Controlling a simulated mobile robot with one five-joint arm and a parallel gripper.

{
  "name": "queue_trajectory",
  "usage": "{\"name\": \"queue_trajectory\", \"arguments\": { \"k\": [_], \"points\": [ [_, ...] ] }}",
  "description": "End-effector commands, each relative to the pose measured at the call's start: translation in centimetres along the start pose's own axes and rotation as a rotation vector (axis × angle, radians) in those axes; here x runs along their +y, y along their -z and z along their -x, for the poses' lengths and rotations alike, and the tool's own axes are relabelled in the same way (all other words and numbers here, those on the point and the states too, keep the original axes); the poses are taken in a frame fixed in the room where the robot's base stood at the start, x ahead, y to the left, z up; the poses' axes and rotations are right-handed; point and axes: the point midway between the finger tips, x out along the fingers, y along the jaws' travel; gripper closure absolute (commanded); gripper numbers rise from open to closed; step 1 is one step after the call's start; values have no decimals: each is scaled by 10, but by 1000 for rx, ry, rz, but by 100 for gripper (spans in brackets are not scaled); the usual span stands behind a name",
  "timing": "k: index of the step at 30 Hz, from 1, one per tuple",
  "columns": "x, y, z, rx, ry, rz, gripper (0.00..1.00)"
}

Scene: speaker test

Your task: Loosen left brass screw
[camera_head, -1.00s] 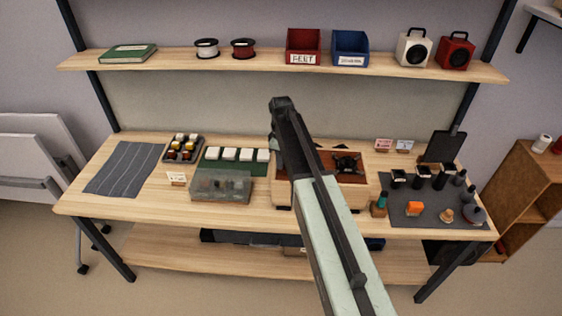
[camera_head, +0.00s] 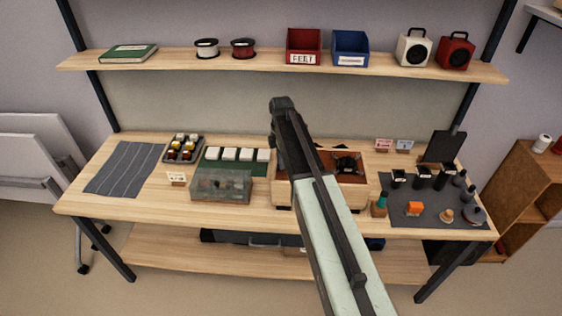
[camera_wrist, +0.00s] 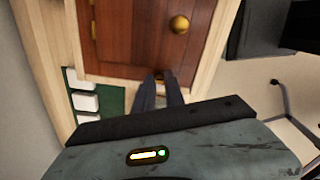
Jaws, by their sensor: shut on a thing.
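A wooden box (camera_head: 362,199) with a reddish-brown panel (camera_head: 330,162) stands at the bench's middle, partly behind my arm. In the wrist view the panel (camera_wrist: 135,40) fills the top. A small brass screw (camera_wrist: 159,75) sits at the panel's near edge there, between my fingertips and mostly hidden by them. My gripper (camera_wrist: 160,80) is shut on this screw. A round brass piece (camera_wrist: 179,24) stands free on the panel, up and right of my fingers. In the head view my arm hides the fingertips and the held screw.
A green mat (camera_head: 260,169) with white blocks and a clear case (camera_head: 220,187) lie left of the box. A black device (camera_head: 346,163) sits on the panel. A dark mat (camera_head: 400,216) with bottles and small items lies right. A shelf (camera_head: 270,60) runs above.

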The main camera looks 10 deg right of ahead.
Motion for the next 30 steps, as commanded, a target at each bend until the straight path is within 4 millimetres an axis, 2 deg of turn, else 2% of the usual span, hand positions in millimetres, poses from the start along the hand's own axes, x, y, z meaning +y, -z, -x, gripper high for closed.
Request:
{"name": "queue_trajectory", "arguments": {
  "k": [17, 18, 20, 30],
  "points": [
    [0, 0, 0, 0, -1, 30, 100],
    [0, 0, 0, 0, -1, 30, 77],
    [0, 0, 0, 0, -1, 30, 64],
    [0, 0, 2, 0, 0, 29, 64]
  ]
}}
